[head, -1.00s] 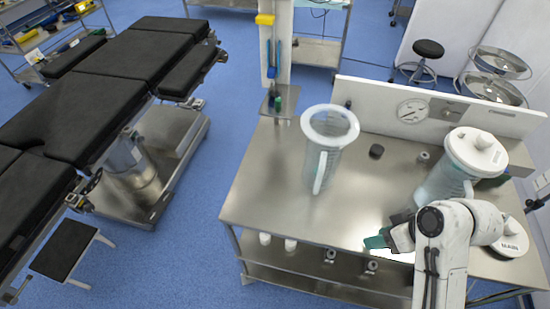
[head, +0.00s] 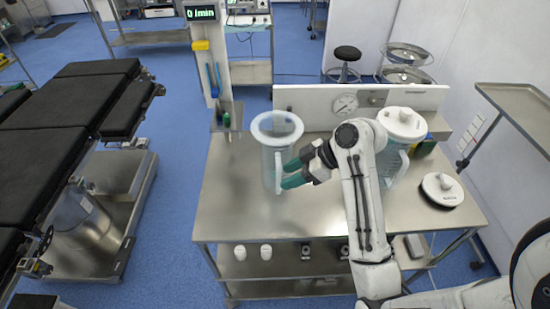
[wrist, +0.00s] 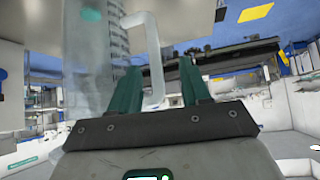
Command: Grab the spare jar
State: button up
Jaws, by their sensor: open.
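A clear jar with a white rim and no lid (head: 267,158) stands upright on the left part of the steel table (head: 232,205). A second jar (head: 392,165) with a white lid stands on the right side, partly behind my arm. My gripper (head: 284,175) is open, its green fingers pointing left at the handle side of the lidless jar. In the wrist view the jar (wrist: 88,60) fills the left, and its pale handle (wrist: 155,60) shows between my two fingers (wrist: 158,72). I cannot tell whether the fingers touch the handle.
A loose white lid (head: 442,188) lies at the table's right. A backboard with a gauge (head: 346,104) closes the table's rear. A post with a display (head: 202,13) stands behind left. Small white items (head: 266,252) sit on the lower shelf. The table's front left is clear.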

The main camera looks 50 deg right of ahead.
jog(key=shift+d+p+x, duration=0.15)
jog(key=shift+p+x, duration=0.2)
jog(key=shift+x, duration=1)
jog(key=shift+d+p+x, duration=0.1)
jog(key=shift+p+x, duration=0.2)
jog(key=shift+x, duration=1.1)
grip_shut()
